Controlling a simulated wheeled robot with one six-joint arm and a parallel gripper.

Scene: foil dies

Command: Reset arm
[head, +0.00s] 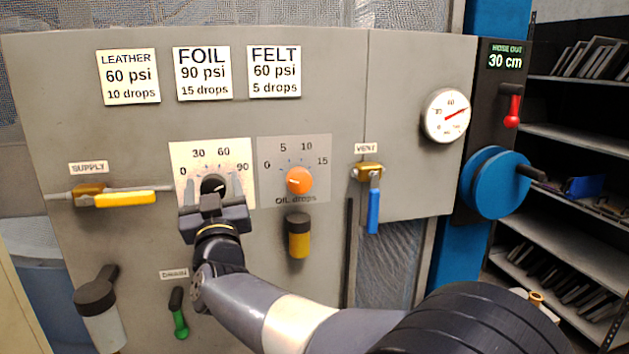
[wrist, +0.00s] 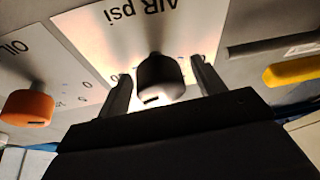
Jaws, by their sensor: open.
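My gripper (head: 212,200) is at the air pressure dial plate (head: 235,158) on the grey panel. In the wrist view my gripper (wrist: 162,88) is open, with one finger on each side of the black air knob (wrist: 160,76). I cannot tell whether the fingers touch the knob. The knob also shows in the head view (head: 213,184), partly hidden by my gripper. My arm reaches up from the lower right.
Around it are the orange oil knob (head: 300,181), yellow supply handle (head: 125,199), blue vent handle (head: 374,208), green drain handle (head: 180,322) and amber cup (head: 299,238). A gauge (head: 447,115), blue hose reel (head: 496,183) and shelves (head: 585,165) are at right.

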